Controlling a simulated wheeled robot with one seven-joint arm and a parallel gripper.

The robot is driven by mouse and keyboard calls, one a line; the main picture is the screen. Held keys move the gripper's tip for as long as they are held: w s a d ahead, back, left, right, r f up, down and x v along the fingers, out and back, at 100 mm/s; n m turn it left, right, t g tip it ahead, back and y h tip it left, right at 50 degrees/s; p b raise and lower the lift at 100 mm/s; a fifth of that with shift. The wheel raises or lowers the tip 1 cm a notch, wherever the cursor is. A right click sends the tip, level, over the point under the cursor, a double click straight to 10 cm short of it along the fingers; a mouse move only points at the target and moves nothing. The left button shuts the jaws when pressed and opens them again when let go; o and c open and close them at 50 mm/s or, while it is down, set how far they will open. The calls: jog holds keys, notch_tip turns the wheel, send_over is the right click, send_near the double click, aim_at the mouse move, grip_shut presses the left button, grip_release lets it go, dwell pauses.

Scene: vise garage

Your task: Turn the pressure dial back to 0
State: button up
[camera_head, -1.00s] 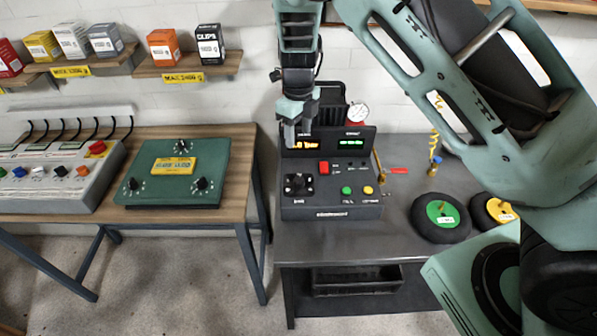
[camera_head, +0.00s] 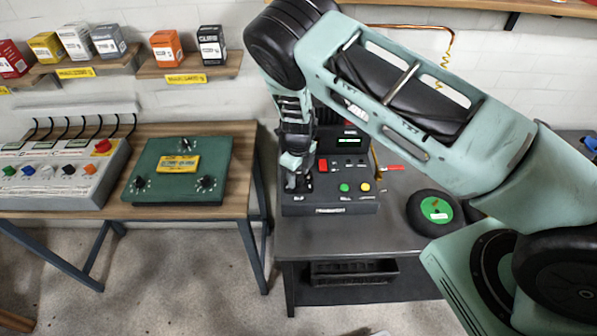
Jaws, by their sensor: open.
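The pressure dial (camera_head: 306,184) is a black knob at the left of the dark control box's top face. My gripper (camera_head: 297,180) is over it from above and hides most of it. The jaws are open, with the fingertips at or just above the dial; I cannot tell whether they touch it. The dark control box (camera_head: 345,208) stands on the grey metal table. Its left display is hidden behind my gripper, and its right display (camera_head: 349,142) shows small green digits too small to read.
The box also has a red switch (camera_head: 323,165), a green button (camera_head: 344,187) and a yellow button (camera_head: 365,187). A black wheel with a green hub (camera_head: 434,212) lies to the right. A green panel (camera_head: 178,171) with black knobs sits on the wooden table at the left.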

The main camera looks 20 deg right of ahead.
jog(key=shift+f, duration=0.2)
jog(key=c, duration=1)
jog(key=shift+o, duration=0.2)
